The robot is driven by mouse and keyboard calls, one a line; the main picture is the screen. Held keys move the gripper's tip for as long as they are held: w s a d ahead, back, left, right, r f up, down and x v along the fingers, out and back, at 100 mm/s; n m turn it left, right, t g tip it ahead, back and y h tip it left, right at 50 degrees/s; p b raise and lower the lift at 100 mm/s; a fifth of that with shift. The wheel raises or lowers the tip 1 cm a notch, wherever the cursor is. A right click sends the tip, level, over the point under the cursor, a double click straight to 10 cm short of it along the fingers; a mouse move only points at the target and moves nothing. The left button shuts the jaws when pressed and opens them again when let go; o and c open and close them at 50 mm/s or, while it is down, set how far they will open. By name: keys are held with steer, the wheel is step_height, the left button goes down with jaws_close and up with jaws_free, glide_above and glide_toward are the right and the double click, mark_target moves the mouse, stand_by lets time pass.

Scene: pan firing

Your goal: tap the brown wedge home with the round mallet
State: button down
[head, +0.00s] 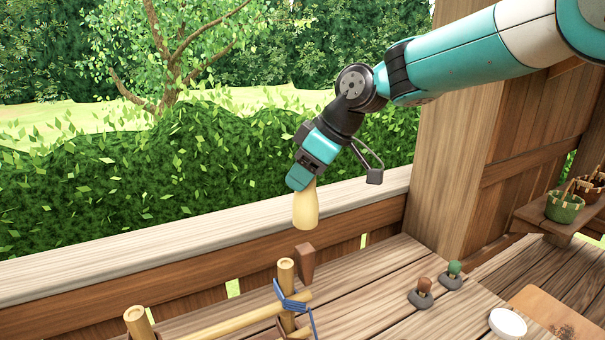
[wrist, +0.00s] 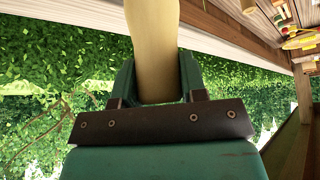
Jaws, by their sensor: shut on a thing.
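My gripper (head: 299,178) is shut on the handle end of a pale wooden mallet (head: 306,208). The mallet hangs down from it with its rounded, thicker end lowest. In the wrist view the mallet (wrist: 153,40) runs up between the two fingers of my gripper (wrist: 157,75) and out of the top of the picture. The brown wedge (head: 305,262) stands upright beside a bamboo post (head: 286,271), below the mallet and apart from it. Its lower end is partly hidden behind the post and lashing. I cannot tell how deep it sits.
Blue cord (head: 290,297) binds the bamboo frame at the post, and another post (head: 138,322) stands left. A wooden rail (head: 150,233) runs behind. Bare planks lie between frame and pots.

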mark_target(303, 205)
steer(key=shift+f+b, duration=1.25)
steer(key=shift+f, duration=0.25)
steer(key=shift+r, duration=0.1)
steer(key=shift+r+p, duration=1)
steer(key=shift+r, duration=0.2)
step_height(303, 205, down, 6)
steer(key=b, duration=0.5)
steer(key=shift+r+p, duration=1.25)
steer(key=shift+r, duration=0.2)
step_height(303, 205, up, 5)
steer(key=p, duration=0.4)
steer(key=shift+r, duration=0.1)
